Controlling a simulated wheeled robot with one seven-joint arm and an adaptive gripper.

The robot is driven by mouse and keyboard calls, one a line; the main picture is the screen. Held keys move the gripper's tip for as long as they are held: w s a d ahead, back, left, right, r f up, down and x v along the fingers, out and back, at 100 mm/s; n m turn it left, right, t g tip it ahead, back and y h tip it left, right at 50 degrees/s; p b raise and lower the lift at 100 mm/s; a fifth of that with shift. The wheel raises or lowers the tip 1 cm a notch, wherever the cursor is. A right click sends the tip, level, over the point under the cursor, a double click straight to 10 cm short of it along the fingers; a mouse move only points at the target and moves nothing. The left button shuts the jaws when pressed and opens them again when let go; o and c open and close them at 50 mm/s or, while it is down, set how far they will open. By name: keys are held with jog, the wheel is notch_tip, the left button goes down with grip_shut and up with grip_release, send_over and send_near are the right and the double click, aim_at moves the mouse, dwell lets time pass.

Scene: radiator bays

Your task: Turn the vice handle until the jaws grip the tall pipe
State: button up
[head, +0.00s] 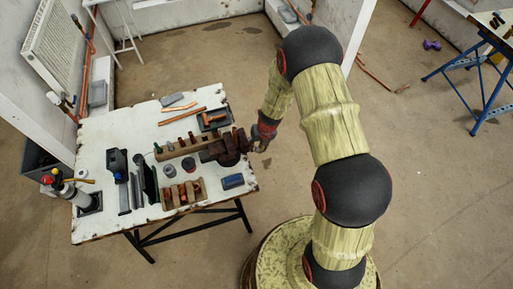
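The vice (229,157) is a dark, rust-brown block with a round base at the right edge of the worktable (108,212). My arm reaches down from the right, and my gripper (260,144) is at the vice's right side, close to where its handle end would be. The fingers are too small and dark to tell whether they are open, shut or touching the handle. The handle itself cannot be made out clearly against the gripper. I cannot pick out a tall pipe between the jaws; the jaw gap is not clear from above.
A radiator (53,45) hangs at upper left. Floor right of my arm is mostly clear.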

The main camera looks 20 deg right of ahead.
jog(key=shift+s+a, duration=0.1)
jog(key=r, duration=0.4)
jog(key=s+d+r, duration=0.1)
jog(key=r, duration=0.6)
jog(key=shift+s+d+r, duration=0.3)
jog(key=shift+d+r, duration=0.05)
jog(key=shift+d, duration=0.05)
jog(key=shift+c, duration=0.3)
